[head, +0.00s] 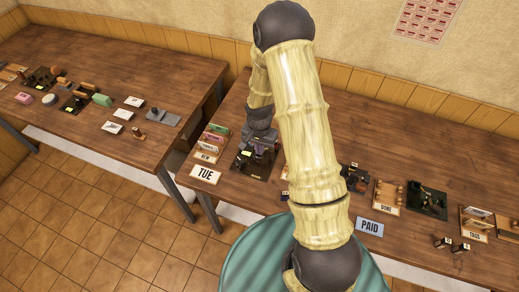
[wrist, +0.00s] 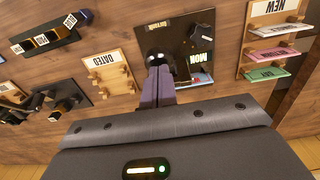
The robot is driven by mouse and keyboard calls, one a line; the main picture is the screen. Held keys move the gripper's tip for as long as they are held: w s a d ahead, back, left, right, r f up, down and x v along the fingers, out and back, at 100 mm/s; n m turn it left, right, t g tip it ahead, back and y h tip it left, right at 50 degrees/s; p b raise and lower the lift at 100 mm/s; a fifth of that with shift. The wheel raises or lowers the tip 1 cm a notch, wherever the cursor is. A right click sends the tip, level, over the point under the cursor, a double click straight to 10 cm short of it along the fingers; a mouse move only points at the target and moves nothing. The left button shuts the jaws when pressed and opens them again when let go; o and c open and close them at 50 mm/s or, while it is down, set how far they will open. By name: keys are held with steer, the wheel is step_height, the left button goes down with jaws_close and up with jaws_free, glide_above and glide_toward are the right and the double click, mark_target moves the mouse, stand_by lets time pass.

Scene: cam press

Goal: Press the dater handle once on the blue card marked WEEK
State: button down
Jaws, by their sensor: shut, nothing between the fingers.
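The dater stands on a dark board (head: 241,167) at the left end of the right table. I cannot tell whether the fingers touch the handle. A bluish card edge (wrist: 201,79) shows partly behind my gripper body; no WEEK marking is readable.
A rack marked NEW (wrist: 267,10) with several cards stands beside the board, and a wooden tray marked DATED (wrist: 95,62) is on the other side. A TUE card (head: 206,174) and a blue PAID card (head: 369,228) lie at the front edge. Another table (head: 150,80) stands left, across a gap.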

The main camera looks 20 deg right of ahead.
steer(key=shift+r+p, duration=0.75)
steer(key=shift+r, duration=0.45)
steer(key=shift+r+p, duration=1.7)
steer(key=shift+r, duration=0.75)
steer(key=s+r+n+t+b, duration=0.2)
steer(key=s+r+n+b, duration=0.4)
steer(key=s+r, duration=0.7)
steer(key=shift+s+n+t+b, duration=0.3)
steer(key=shift+s+n, duration=0.3)
steer(key=shift+s, duration=0.1)
